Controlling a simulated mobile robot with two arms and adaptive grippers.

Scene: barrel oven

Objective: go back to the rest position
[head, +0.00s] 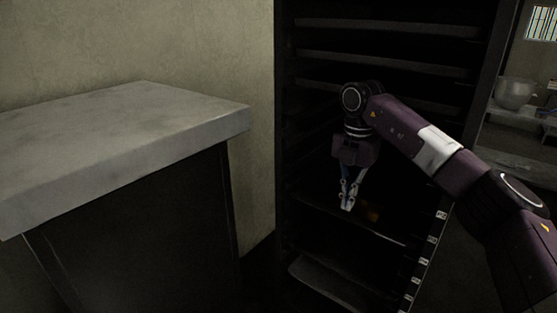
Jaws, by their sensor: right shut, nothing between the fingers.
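My right gripper (347,205) hangs pointing down in front of the dark rack (385,68), over one of its lower shelves. Its fingers are shut with nothing between them. My right arm comes in from the right edge and bends down at the wrist. A small brownish thing (371,213) lies on the shelf just right of the fingertips; it is too dark to tell what it is. My left gripper is not in view.
A counter with a pale stone top (130,125) stands at the left. The rack's shelf edges and its right-hand post (428,250) with white labels are close to my right arm. A metal bowl (515,92) stands on a shelf at far right.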

